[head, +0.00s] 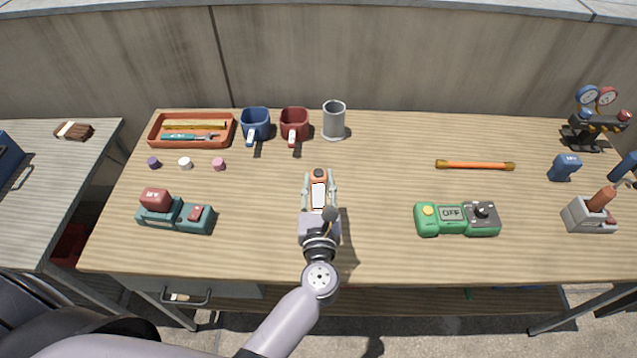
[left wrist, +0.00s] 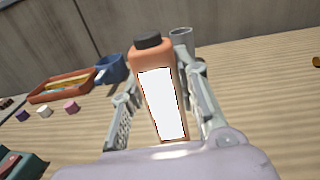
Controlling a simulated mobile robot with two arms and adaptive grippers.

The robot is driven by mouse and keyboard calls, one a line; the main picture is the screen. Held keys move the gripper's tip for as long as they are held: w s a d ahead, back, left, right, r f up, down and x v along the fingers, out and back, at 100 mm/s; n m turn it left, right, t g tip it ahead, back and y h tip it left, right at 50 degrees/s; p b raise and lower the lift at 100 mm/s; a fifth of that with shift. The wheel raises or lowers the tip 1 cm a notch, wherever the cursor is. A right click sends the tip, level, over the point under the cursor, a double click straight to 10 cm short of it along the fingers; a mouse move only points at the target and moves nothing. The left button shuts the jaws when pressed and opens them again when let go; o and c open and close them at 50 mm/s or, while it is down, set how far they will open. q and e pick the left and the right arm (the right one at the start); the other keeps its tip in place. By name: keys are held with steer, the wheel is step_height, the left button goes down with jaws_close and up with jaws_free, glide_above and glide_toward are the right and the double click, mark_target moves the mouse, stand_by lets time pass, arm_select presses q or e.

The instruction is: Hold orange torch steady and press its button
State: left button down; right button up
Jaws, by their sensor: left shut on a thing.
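The orange torch (head: 319,175), an orange body with a dark round cap and a bright white panel, is between the fingers of my left gripper (head: 319,190). In the left wrist view the torch (left wrist: 155,58) stands nearly upright in the picture, cap at the far end, with the fingers of my left gripper (left wrist: 163,105) shut on its sides. I see no separate button; the torch's underside and lower end are hidden. Whether it touches the table cannot be told. My right gripper is not in view.
Blue (head: 255,122) and red (head: 294,124) mugs and a grey cup (head: 334,120) stand behind. An orange tray (head: 190,145) is back left, a teal device (head: 174,213) left, a green OFF box (head: 456,219) and orange rod (head: 475,165) right. Table between torch and green box is clear.

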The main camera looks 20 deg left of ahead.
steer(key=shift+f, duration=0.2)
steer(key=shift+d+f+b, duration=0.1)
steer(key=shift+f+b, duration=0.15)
steer(key=shift+b, duration=0.25)
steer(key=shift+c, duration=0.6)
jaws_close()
stand_by(1.2)
